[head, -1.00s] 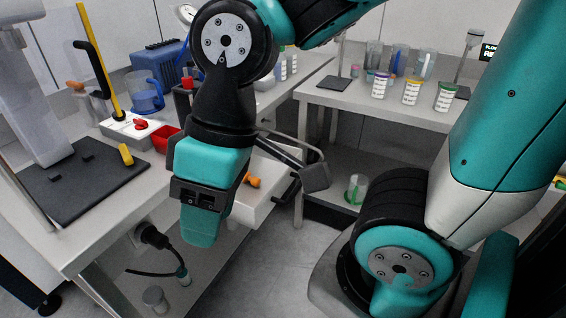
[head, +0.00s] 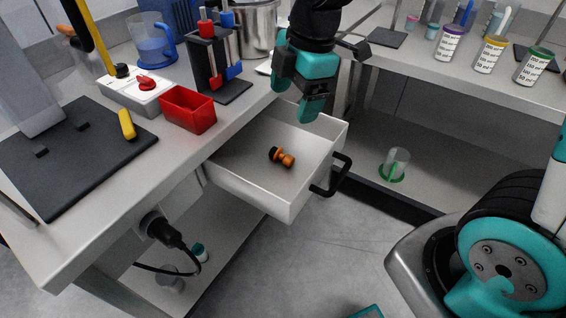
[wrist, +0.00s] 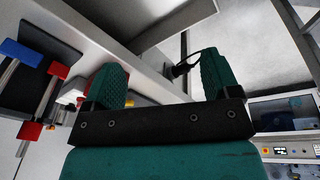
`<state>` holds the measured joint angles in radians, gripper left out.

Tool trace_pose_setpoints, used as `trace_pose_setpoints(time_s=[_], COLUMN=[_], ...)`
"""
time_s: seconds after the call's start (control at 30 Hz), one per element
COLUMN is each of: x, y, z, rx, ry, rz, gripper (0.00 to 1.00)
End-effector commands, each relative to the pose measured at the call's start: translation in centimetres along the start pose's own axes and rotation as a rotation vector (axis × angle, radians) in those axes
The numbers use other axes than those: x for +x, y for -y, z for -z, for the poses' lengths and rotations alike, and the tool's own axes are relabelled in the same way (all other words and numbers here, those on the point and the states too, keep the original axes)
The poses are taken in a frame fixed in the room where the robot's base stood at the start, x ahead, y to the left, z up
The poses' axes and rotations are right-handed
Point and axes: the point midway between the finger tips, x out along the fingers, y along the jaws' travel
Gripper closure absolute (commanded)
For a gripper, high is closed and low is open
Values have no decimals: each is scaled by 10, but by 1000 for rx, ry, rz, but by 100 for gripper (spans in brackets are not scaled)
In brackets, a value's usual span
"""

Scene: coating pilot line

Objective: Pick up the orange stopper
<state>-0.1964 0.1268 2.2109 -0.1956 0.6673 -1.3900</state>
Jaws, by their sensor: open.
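The orange stopper (head: 286,158), with a dark end, lies on its side on the floor of the open white drawer (head: 262,195). My gripper (head: 296,104) is in the air above the back right part of the drawer, up and to the right of the stopper and apart from it. In the wrist view my gripper's two teal fingers (wrist: 160,84) stand wide apart with nothing between them. The stopper cannot be made out in the wrist view.
The drawer's black handle (head: 334,178) sticks out to the right. On the bench above stand a red bin (head: 187,109), a tool rack (head: 217,80) and a steel pot (head: 257,28). A shelf bench with several labelled jars stands at the right.

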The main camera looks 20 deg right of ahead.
Motion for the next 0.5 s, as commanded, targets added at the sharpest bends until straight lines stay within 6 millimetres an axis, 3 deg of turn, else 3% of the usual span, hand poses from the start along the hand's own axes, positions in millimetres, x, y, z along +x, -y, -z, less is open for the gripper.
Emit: trace_pose_setpoints(time_s=[0.03, 0.2, 0.37, 0.5], x=[18, 43, 56, 81], y=[-12, -40, -50, -49], z=[-11, -34, -42, -45], rx=[-98, -373, -477, -489], ry=[21, 74, 93, 94], rz=[2, 9, 18, 22], gripper=[18, 18, 18, 18])
